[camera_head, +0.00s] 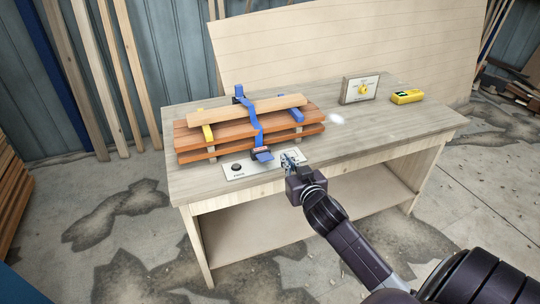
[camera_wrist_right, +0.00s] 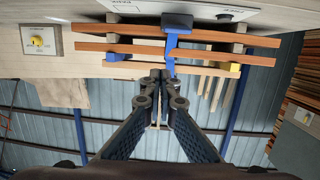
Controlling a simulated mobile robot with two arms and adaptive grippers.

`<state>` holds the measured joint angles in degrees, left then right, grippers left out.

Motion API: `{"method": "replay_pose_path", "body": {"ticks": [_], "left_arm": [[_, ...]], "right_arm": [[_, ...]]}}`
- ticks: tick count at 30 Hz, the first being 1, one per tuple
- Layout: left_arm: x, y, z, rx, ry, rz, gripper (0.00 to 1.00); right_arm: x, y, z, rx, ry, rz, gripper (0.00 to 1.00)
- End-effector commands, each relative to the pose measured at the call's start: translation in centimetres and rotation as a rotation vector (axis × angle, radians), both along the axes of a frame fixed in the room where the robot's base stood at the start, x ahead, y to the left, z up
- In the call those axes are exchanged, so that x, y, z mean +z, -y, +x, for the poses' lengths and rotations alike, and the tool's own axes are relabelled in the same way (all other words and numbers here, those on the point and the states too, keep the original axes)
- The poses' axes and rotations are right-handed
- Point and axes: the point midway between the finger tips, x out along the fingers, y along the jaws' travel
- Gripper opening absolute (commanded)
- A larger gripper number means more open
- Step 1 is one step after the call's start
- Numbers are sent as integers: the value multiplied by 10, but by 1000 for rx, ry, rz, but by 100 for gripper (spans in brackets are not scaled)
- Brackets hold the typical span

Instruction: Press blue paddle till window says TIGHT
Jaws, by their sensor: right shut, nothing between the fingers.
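A blue strap (camera_head: 256,124) runs over a stack of wooden boards (camera_head: 187,142) on the workbench. The blue paddle (camera_head: 263,156) is at the strap's front end, just above the bench's front edge. It also shows at the top of the right wrist view (camera_wrist_right: 177,21), which sees the scene upside down. My right gripper (camera_head: 287,162) is shut and empty, a little right of the paddle and apart from it. In the wrist view its fingertips (camera_wrist_right: 162,76) are close together below the paddle. I cannot make out a window reading TIGHT. My left gripper is out of view.
A pale plate (camera_head: 258,165) with a black button (camera_head: 237,167) lies along the front of the workbench (camera_head: 385,125). Behind, right, stand a panel with a yellow knob (camera_head: 361,89) and a yellow device (camera_head: 407,97). The bench's right part is mostly clear.

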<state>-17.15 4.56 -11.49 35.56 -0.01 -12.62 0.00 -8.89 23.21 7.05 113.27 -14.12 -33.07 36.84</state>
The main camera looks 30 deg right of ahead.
Motion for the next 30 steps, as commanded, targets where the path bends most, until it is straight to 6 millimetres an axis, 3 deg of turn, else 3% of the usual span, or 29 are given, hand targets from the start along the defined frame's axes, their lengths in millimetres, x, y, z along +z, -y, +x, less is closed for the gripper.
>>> {"method": "replay_pose_path", "body": {"ticks": [1, 7, 11, 15, 21, 30], "left_arm": [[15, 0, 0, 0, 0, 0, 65], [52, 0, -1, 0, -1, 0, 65], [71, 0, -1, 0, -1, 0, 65], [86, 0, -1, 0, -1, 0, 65], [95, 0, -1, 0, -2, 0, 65], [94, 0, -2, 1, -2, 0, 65]], "right_arm": [[17, 9, 3, -32, -9, 7, 0], [39, 35, 11, -111, -131, 33, 0], [42, 29, 16, -86, -216, 68, 0], [42, 10, 23, -21, -277, 98, 0], [42, -10, 29, 51, -312, 113, 0], [40, -13, 30, 62, -317, 111, 0]]}}
